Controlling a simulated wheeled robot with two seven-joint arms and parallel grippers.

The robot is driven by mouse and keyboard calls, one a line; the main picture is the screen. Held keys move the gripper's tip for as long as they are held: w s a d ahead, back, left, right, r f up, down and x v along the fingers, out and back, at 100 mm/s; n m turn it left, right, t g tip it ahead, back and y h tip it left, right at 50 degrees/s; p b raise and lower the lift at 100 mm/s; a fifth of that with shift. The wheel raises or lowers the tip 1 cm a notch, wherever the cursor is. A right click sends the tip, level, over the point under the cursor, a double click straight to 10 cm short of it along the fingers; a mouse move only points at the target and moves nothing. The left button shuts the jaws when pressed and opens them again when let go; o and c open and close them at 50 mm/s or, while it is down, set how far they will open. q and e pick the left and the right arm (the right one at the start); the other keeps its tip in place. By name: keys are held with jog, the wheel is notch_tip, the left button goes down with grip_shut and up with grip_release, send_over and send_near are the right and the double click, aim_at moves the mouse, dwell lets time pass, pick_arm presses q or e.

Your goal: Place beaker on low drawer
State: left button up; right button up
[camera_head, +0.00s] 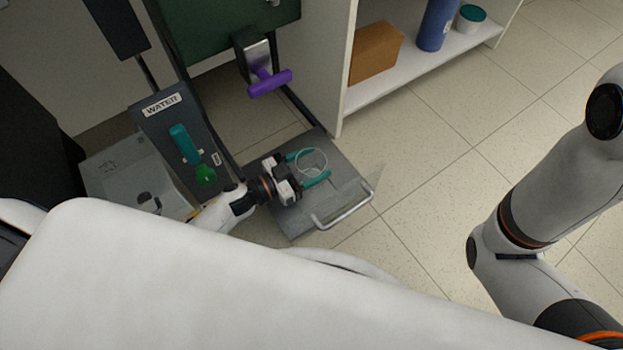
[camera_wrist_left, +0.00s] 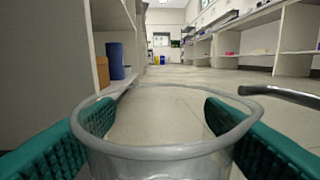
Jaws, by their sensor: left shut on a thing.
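A clear beaker (camera_head: 312,162) is between the teal fingers of my left gripper (camera_head: 309,168), over the low grey drawer (camera_head: 291,222). In the left wrist view the beaker (camera_wrist_left: 165,155) fills the lower middle with its rim upright, and the left gripper's teal fingers (camera_wrist_left: 165,125) press on it from both sides. The drawer is pulled out, with a metal handle (camera_head: 345,208) and a clear front panel. I cannot tell whether the beaker's base touches the drawer. My right arm shows at the right of the head view, but its gripper is out of view.
A panel labelled WATER (camera_head: 160,104) with teal and green parts stands left of the drawer. A purple handle (camera_head: 270,83) is above it. A white shelf (camera_head: 400,83) holds a brown box (camera_head: 376,53) and a blue cylinder (camera_head: 436,24). Tiled floor to the right is clear.

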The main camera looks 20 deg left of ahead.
aim_at(322, 168)
pick_arm(q)
jog(key=shift+f+b, duration=1.6)
jog(key=shift+f, duration=0.5)
jog(key=shift+f, duration=0.15)
jog(key=o, duration=1)
